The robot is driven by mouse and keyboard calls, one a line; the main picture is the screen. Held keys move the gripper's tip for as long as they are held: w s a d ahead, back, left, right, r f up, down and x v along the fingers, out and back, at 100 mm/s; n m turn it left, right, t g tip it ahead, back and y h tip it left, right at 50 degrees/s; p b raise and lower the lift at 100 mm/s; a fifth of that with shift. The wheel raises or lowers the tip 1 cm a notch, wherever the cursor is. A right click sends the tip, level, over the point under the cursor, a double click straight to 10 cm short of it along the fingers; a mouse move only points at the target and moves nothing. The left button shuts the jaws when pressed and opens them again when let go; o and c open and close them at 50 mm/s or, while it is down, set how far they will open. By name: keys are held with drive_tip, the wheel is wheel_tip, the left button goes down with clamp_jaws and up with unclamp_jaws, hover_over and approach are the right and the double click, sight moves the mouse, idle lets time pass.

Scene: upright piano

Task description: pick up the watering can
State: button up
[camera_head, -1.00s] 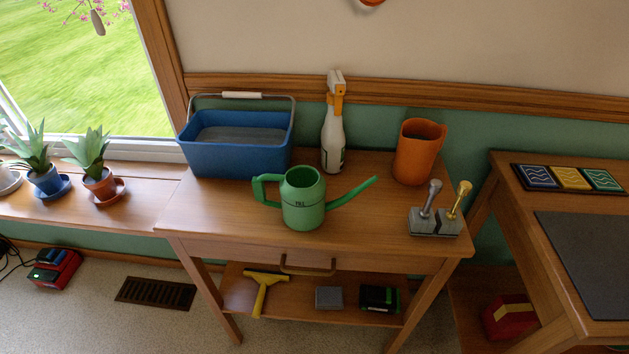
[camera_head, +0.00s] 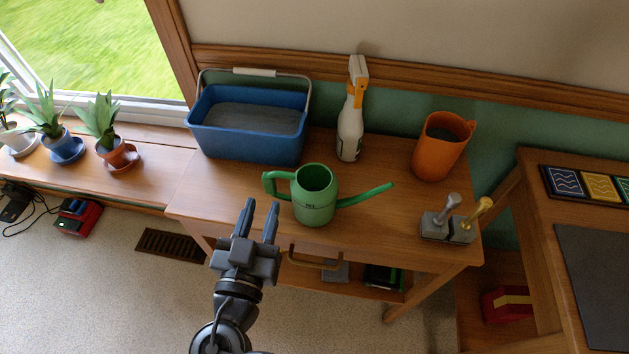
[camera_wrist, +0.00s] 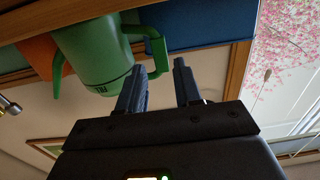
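The green watering can (camera_head: 316,196) stands upright on the wooden side table, its handle to the left and its long spout to the right. My gripper (camera_head: 259,207) is open and empty, in front of the table and just left of the can, with its fingers pointing toward the table. In the wrist view the can (camera_wrist: 94,52) hangs inverted at upper left, its handle close beyond the open fingers (camera_wrist: 160,78). No contact between fingers and handle shows.
A blue bucket (camera_head: 247,147) stands behind the can, with a white spray bottle (camera_head: 350,125) and an orange pitcher (camera_head: 440,147) to its right. A grey metal stand with two knobs (camera_head: 448,229) sits at the table's right front. Potted plants (camera_head: 117,151) line the sill.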

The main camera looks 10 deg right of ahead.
sight(268, 186)
drive_tip(key=p+x, duration=0.1)
drive_tip(key=x, duration=0.5)
drive_tip(key=shift+w+d+r+p, duration=0.15)
drive_tip(key=shift+w+r+p, duration=0.05)
drive_tip(key=shift+w+p, duration=0.2)
drive_tip(key=shift+c, duration=0.2)
drive_tip(key=shift+s, duration=0.1)
clamp_jaws()
